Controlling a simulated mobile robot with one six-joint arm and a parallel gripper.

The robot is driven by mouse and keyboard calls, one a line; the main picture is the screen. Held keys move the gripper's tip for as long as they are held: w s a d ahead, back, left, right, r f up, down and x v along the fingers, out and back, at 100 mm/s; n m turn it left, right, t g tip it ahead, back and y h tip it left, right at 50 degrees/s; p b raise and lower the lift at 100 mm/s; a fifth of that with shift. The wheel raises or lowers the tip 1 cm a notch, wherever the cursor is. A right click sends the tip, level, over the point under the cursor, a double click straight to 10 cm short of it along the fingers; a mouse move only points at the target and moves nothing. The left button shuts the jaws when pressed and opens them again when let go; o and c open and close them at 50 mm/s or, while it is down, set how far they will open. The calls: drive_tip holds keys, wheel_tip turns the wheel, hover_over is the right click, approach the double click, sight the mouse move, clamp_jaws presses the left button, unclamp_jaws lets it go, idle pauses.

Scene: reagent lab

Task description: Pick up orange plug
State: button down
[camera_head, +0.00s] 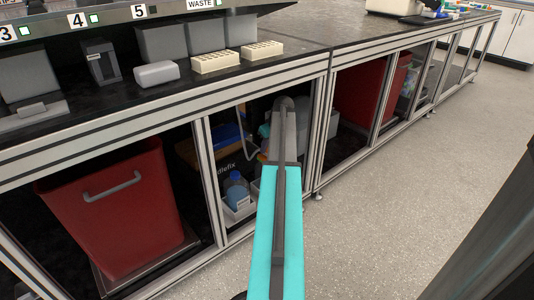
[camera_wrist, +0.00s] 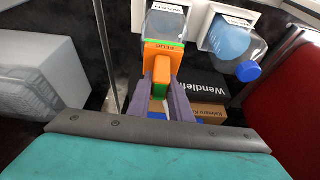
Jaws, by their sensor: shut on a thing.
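The orange plug (camera_wrist: 160,60) shows in the wrist view, just above the middle, with dark lettering on its upper face and a green edge along its top. It sits at the front of a clear container in a white holder. My gripper (camera_wrist: 161,84) has its two grey fingers on either side of the plug's lower part, shut on it.
A clear bottle with a blue cap (camera_wrist: 248,71) stands to the right of the plug. A dark box (camera_wrist: 215,92) lies below it. A red bin (camera_wrist: 299,115) is at the right and a white container (camera_wrist: 40,85) at the left. Metal posts (camera_head: 209,175) frame the compartment.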

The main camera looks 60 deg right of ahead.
drive_tip(key=shift+r+p, duration=1.25)
drive_tip(key=shift+r, duration=0.45)
drive_tip(key=shift+s+a+r, duration=0.15)
drive_tip(key=shift+s+a, duration=0.05)
drive_tip(key=s+a+p, duration=0.2)
drive_tip(key=s+a, duration=0.2)
drive_tip(key=s, duration=0.2)
drive_tip(key=s+a+r+p, duration=0.1)
drive_tip(key=s+a+p, duration=0.2)
drive_tip(key=s, duration=0.3)
drive_tip(key=shift+s+a+r+p, duration=0.15)
drive_tip(key=shift+s+a+p, duration=0.2)
drive_tip(key=shift+a, duration=0.45)
drive_tip(key=shift+s, duration=0.15)
